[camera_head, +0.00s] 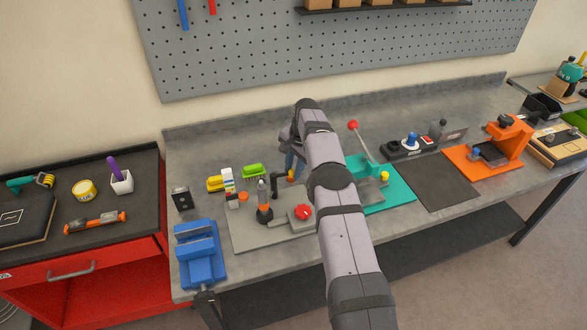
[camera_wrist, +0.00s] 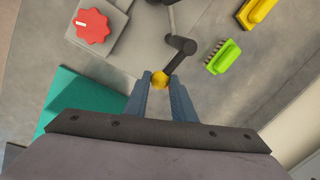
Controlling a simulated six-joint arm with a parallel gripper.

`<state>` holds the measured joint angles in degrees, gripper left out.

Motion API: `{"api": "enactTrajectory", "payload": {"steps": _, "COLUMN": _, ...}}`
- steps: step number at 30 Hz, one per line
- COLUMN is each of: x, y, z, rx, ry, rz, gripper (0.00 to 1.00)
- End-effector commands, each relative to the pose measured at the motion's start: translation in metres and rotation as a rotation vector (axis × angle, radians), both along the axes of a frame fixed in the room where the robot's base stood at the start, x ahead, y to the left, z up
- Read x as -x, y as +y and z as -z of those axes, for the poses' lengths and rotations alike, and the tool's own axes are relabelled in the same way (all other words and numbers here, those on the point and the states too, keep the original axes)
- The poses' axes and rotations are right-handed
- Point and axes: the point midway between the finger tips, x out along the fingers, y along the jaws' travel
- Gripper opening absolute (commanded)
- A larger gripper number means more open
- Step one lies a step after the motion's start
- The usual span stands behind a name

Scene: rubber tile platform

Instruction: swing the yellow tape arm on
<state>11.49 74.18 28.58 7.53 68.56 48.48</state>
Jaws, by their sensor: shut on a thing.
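A dark jointed arm (camera_wrist: 180,52) with a yellow end (camera_wrist: 160,79) stands out from a grey base plate. In the wrist view the yellow end sits between the two blue fingertips of my gripper (camera_wrist: 159,82), which is shut on it. In the head view my gripper (camera_head: 291,171) reaches down behind my forearm at the back of the grey plate (camera_head: 240,235). The dark arm (camera_head: 279,190) shows there just left of the fingers, partly hidden by my arm.
A red knob (camera_head: 300,212) sits on the plate's front right, near a dark upright post (camera_head: 264,205). A green brush (camera_head: 254,170) and a yellow brush (camera_head: 215,183) lie behind the plate. A teal base (camera_head: 390,195) with a red-tipped lever stands at right. A blue vise (camera_head: 200,255) stands front left.

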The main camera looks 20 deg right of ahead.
Motion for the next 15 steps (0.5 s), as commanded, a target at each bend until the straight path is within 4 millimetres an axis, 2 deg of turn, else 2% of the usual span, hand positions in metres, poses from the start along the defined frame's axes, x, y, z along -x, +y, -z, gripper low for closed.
{"api": "enactTrajectory", "payload": {"steps": 8, "x": 0.0042, "y": 0.0013, "z": 0.0044, "rx": -0.001, "ry": 0.017, "rz": -0.006, "gripper": 0.0}}
{"api": "enactTrajectory", "payload": {"steps": 9, "x": 0.0043, "y": 0.0012, "z": 0.0044, "rx": -0.001, "ry": 0.017, "rz": -0.006, "gripper": 0.28}}
{"api": "enactTrajectory", "payload": {"steps": 11, "x": 0.004, "y": 0.0012, "z": 0.0041, "rx": -0.001, "ry": 0.015, "rz": -0.006, "gripper": 0.41}}
{"api": "enactTrajectory", "payload": {"steps": 15, "x": 0.0028, "y": 0.0008, "z": 0.0028, "rx": -0.001, "ry": 0.011, "rz": -0.003, "gripper": 0.41}}
